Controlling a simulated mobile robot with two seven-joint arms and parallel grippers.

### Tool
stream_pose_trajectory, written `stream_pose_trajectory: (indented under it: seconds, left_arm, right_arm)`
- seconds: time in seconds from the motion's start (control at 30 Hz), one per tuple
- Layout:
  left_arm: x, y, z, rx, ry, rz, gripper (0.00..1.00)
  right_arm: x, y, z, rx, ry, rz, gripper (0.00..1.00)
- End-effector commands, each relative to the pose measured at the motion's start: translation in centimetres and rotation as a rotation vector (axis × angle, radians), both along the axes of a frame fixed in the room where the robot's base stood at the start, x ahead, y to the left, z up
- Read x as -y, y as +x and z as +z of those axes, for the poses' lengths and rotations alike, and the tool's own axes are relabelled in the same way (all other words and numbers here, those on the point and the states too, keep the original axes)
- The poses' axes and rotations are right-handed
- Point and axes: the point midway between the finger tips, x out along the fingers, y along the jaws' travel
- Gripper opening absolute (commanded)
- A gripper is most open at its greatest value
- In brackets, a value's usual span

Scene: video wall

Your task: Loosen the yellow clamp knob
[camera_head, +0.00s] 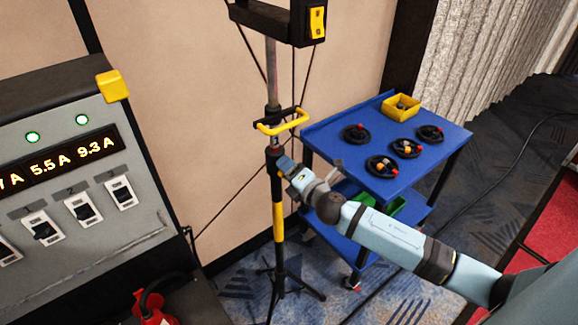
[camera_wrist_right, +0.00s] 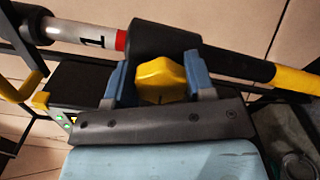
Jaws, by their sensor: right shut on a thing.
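The yellow clamp knob (camera_wrist_right: 161,80) sits on a black collar (camera_wrist_right: 168,38) of a stand pole, in the right wrist view. My right gripper (camera_wrist_right: 158,82) has one blue finger on each side of the knob and is shut on it. In the head view my right gripper (camera_head: 285,166) is at the stand's collar, just above the yellow band of the pole (camera_head: 278,215). The knob itself is hidden behind the gripper there. My left gripper does not show in either view.
A yellow handle (camera_head: 283,122) sticks out from the pole above my gripper. A blue cart (camera_head: 345,165) with coiled cables and a yellow bin (camera_head: 401,106) stands right of the stand. A grey switch panel (camera_head: 75,190) is at left, with a red extinguisher (camera_head: 150,312) below.

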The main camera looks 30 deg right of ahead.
Motion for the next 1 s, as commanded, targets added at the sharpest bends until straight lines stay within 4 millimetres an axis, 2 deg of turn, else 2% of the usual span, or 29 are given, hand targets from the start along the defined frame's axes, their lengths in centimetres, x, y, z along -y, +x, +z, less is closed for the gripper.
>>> stream_pose_trajectory:
  seconds: [0.2, 0.5, 1.0]
  left_arm:
    - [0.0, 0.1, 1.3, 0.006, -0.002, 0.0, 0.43]
    - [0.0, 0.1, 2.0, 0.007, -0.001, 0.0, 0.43]
    - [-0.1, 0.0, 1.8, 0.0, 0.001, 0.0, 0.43]
  right_arm:
    - [-0.1, 0.0, 0.2, 0.023, -0.169, 0.001, 0.26]
    - [-0.1, 0.0, 0.2, 0.044, -0.319, 0.0, 0.26]
    - [-0.1, 0.0, 0.1, 0.051, -0.374, 0.0, 0.26]
